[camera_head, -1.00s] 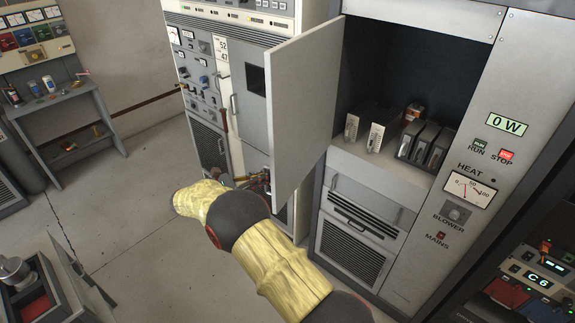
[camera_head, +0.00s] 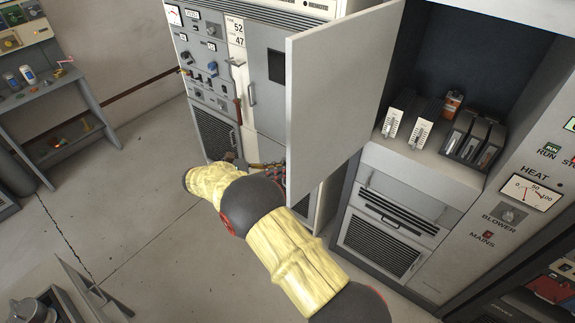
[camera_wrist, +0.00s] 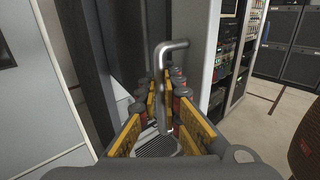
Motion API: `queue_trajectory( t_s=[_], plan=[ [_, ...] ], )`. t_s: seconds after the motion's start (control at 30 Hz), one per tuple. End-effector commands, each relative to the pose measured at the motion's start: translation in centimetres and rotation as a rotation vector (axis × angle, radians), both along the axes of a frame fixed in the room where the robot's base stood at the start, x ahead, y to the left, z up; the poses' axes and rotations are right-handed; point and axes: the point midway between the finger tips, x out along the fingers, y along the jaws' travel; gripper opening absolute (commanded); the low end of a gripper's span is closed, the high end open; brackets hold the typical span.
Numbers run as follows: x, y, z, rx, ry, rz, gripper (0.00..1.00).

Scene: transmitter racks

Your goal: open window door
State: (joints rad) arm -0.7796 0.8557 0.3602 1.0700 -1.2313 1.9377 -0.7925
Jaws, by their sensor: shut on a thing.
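The window door (camera_head: 335,105) is a plain grey panel that stands swung out from the left side of a cabinet opening. I see its inner face in the head view; its outer face is turned away. My gripper (camera_wrist: 163,97) is shut on a grey metal bar handle (camera_wrist: 174,45) in the wrist view, with the bar between its yellow pads. In the head view my gripper is mostly hidden behind the door's lower left edge, and the handle cannot be seen there.
The opened cabinet compartment (camera_head: 450,60) holds several upright modules (camera_head: 422,122) on its shelf. A rack with a dark square pane (camera_head: 276,66) stands behind the door. A small table (camera_head: 50,100) is at the left. The floor (camera_head: 140,210) between is clear.

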Motion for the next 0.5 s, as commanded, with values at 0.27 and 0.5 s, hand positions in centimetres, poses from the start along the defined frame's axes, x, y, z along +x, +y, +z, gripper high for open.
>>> queue_trajectory(
  t_s=[0.27, 0.5],
  plan=[
    [-0.13, 0.11, -0.17, 0.000, 0.002, 0.001, 0.00],
    [-0.09, 0.08, -0.11, 0.000, 0.002, 0.001, 0.16]
  ],
)
